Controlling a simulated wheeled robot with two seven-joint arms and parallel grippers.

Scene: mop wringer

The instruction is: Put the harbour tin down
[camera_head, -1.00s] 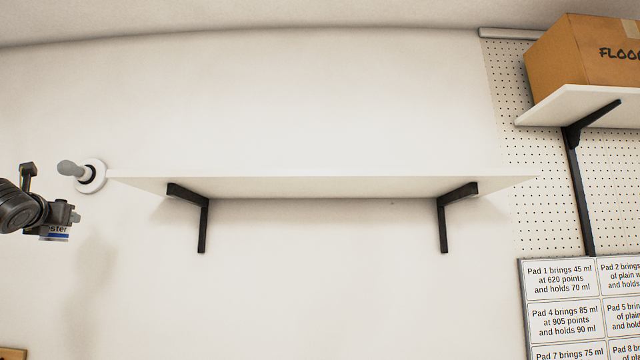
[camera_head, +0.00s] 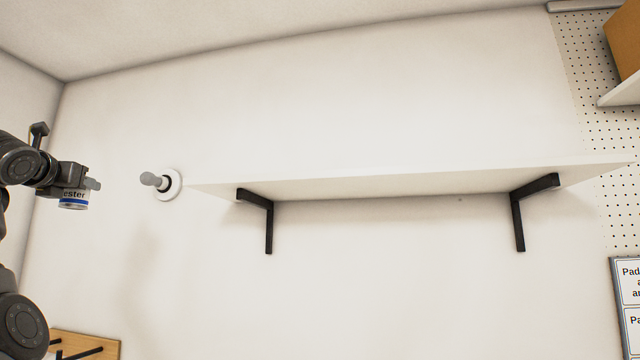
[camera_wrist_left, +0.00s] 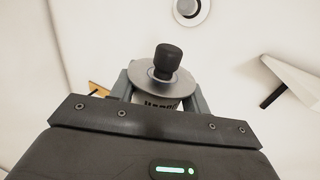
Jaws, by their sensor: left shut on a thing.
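My left gripper (camera_head: 88,184) is at the left of the head view, shut on a small white tin (camera_head: 73,203) with a blue band. Only the label's end, "ester", reads in the head view. The left wrist view shows the tin's grey round lid with a black knob (camera_wrist_left: 168,57) between the fingers of the gripper (camera_wrist_left: 160,92). The tin hangs in the air, left of the wall shelf and apart from it. The label is mostly hidden by the gripper and lid. My right gripper is out of view.
A long white shelf (camera_head: 400,181) on two black brackets spans the wall, with nothing visible on it. A grey knob on a round white plate (camera_head: 170,184) sits at its left end. A wooden board with dark pegs (camera_head: 95,345) is low left. Pegboard (camera_head: 590,110) is at right.

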